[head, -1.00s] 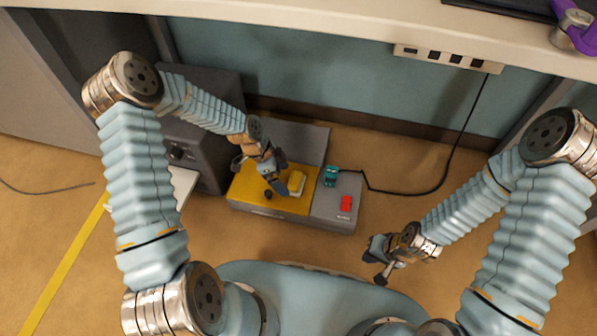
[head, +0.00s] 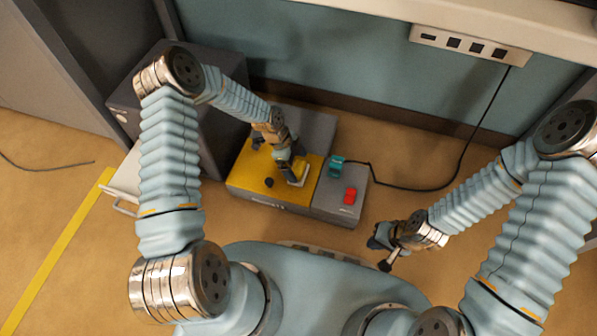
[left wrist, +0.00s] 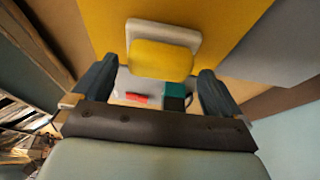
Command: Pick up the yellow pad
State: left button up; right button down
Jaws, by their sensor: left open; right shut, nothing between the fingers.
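The yellow pad (left wrist: 160,60) sits on a pale backing on the yellow top of a low grey box (left wrist: 85,12). In the head view the pad (head: 298,173) is partly hidden by my left gripper (head: 288,163). In the left wrist view my left gripper (left wrist: 152,80) is open, with one finger to each side of the pad's near end. I cannot tell whether the fingers touch it. My right gripper (head: 380,248) is shut and empty, to the right of the box, above the floor.
On the box's right part are a teal plug (head: 337,166) with a black cable (head: 420,190) and a red switch (head: 350,195). A dark cabinet (head: 215,145) stands close on the left. A power strip (head: 470,45) is on the desk edge.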

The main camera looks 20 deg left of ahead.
pick_arm(q)
jog(key=shift+x, duration=1.15)
jog(key=c, duration=0.7)
jog(key=shift+o, duration=0.2)
jog(key=shift+r, duration=0.1)
jog(key=r, duration=0.4)
jog(key=shift+s+a+p, duration=0.15)
jog(key=shift+s+p, duration=0.15)
jog(key=shift+p, duration=0.1)
jog(key=s+a+r+p, duration=0.2)
jog(key=s+a+r, duration=0.2)
jog(key=s+r, duration=0.5)
jog(key=s, duration=0.3)
jog(key=shift+s, duration=0.35)
jog(key=shift+a, duration=0.1)
